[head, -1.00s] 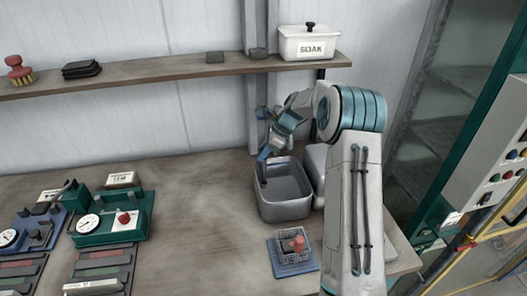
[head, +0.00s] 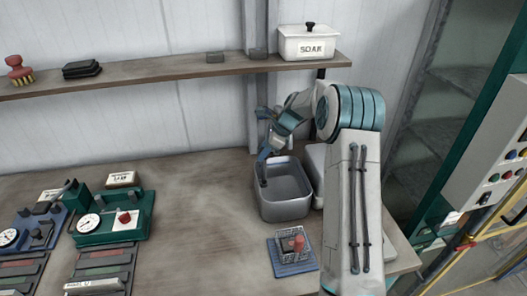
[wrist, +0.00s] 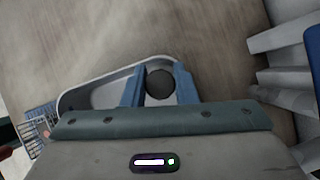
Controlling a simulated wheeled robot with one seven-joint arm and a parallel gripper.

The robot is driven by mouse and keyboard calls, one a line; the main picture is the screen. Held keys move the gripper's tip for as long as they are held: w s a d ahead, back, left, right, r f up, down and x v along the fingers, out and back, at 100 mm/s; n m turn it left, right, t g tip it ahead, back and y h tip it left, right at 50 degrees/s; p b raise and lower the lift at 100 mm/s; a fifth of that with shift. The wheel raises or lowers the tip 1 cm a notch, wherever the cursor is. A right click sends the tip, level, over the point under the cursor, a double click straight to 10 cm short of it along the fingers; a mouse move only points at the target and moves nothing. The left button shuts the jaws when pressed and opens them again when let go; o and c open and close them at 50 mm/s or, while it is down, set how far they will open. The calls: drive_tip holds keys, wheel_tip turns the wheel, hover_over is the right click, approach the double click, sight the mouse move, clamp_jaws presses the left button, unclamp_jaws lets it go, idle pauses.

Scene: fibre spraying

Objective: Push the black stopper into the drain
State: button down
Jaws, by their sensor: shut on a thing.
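The black stopper (wrist: 160,84) shows as a dark round top between the blue fingers of my gripper (wrist: 160,92) in the wrist view. My gripper is shut on it. In the head view my gripper (head: 265,156) points down at the back left of the grey metal basin (head: 286,210). A dark shape below the fingers reaches inside the left wall of the basin. The basin's pale rim also shows behind the fingers in the wrist view (wrist: 82,92). The drain itself cannot be made out, and the stopper's lower end is hidden.
A wire basket (head: 292,244) with a red item stands on a blue mat in front of the basin. A pale box beside the basin is partly hidden by my arm. Green and blue gauge units (head: 112,222) stand at left. A shelf (head: 170,73) runs above. The table's middle is clear.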

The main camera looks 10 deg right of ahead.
drive_tip(key=shift+f+b, duration=0.7)
drive_tip(key=shift+f, duration=0.75)
drive_tip(key=c, duration=1.1)
unclamp_jaws()
drive_tip(key=shift+r, duration=0.1)
drive_tip(key=shift+b+v, duration=1.3)
drive_tip(key=shift+v, duration=5.55)
